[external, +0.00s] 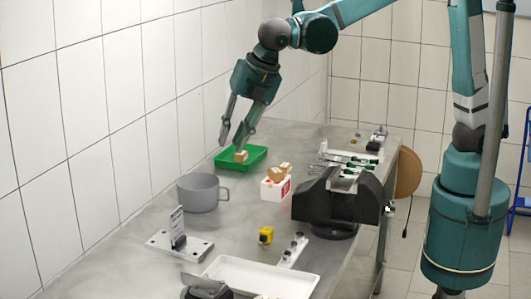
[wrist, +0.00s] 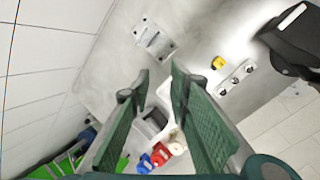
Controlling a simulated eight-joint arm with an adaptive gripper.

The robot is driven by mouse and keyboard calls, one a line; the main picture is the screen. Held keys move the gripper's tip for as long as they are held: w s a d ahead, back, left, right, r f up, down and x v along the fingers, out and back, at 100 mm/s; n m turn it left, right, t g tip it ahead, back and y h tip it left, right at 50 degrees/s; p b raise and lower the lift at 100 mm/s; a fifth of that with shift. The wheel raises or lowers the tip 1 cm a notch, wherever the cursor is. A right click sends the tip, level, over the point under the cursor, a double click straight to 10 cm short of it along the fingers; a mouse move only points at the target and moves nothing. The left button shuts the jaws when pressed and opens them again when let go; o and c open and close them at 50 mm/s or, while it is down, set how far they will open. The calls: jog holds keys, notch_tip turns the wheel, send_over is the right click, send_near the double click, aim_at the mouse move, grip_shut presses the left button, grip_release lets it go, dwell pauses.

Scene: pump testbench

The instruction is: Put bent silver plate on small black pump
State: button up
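A silver plate with holes (external: 198,246) lies on the table at the front left, with an upright grey and dark piece (external: 177,222) standing on it, so it looks bent. The plate also shows at the top of the wrist view (wrist: 152,40). A dark object (external: 207,288), possibly the small black pump, is cut off by the bottom edge. A dark grey object (wrist: 155,122) shows between my fingers in the wrist view, beyond them. My gripper (external: 232,146) is open and empty, above the green tray, far behind the plate.
The green tray (external: 256,153) holds a small wooden block (external: 241,156). A grey mug (external: 199,194), a white box with wooden pieces (external: 276,191), a yellow object (external: 266,235), a white tray (external: 270,279) and a large black vise-like device (external: 338,202) stand around. A tiled wall borders the left.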

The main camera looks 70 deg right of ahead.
jog(key=s+d+r+m+t, duration=0.1)
jog(key=s+d+r+m, duration=0.35)
jog(key=d, duration=1.05)
jog(key=s+d+f+m, duration=0.1)
jog(key=d+m, duration=0.7)
jog(key=d, duration=0.8)
jog(key=s+d+f+m+t, duration=0.1)
jog(key=s+d+f+m, duration=0.2)
jog(key=s+d+m, duration=0.3)
jog(key=s+d+f+m, duration=0.4)
jog(key=s+d+m, duration=0.3)
jog(key=d, duration=0.7)
jog(key=shift+s+d+t, duration=0.25)
jog(key=shift+s+t, duration=0.15)
jog(key=shift+s, duration=1)
jog(key=shift+f, duration=0.1)
notch_tip(320, 180, down, 7)
jog(key=b, duration=0.7)
jog(key=shift+f+b, duration=0.15)
jog(key=shift+b, duration=0.15)
